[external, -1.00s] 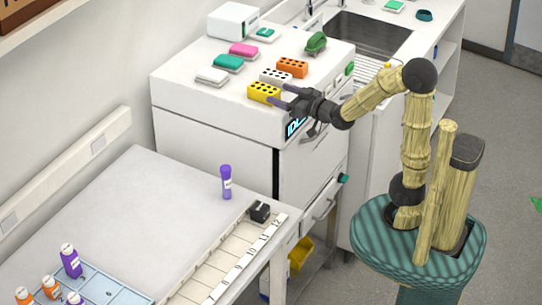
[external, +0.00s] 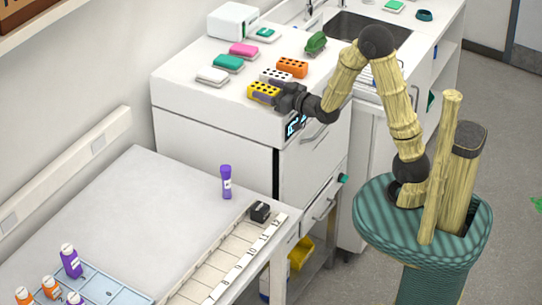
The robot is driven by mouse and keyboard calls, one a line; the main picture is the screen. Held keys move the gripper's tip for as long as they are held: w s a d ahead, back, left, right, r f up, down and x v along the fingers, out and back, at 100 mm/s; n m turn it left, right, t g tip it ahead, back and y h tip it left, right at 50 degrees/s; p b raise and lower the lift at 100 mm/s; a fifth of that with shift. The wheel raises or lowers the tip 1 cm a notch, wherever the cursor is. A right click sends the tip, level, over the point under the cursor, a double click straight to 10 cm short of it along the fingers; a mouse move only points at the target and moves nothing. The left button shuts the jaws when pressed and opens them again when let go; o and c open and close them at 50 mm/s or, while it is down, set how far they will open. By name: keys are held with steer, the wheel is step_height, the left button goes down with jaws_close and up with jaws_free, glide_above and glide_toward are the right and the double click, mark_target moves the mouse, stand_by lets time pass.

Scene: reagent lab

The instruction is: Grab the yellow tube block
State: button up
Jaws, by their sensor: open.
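The yellow tube block (external: 262,90) has dark holes in its top and sits near the front edge of the white cabinet top. My gripper (external: 272,97) is open at the block's right front side, with its fingers reaching along the block. The fingers overlap the block in this view, and I cannot tell whether they touch it. The block's lower right part is partly hidden by the gripper.
Close behind the yellow block are a white block (external: 276,76) and an orange block (external: 292,67). A white item (external: 213,75), a green item (external: 228,63) and a pink item (external: 243,50) lie to the left. A green device (external: 316,43) stands at the back right.

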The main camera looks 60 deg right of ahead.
steer(key=shift+w, duration=0.25)
steer(key=shift+c, duration=0.4)
steer(key=c, duration=1.1)
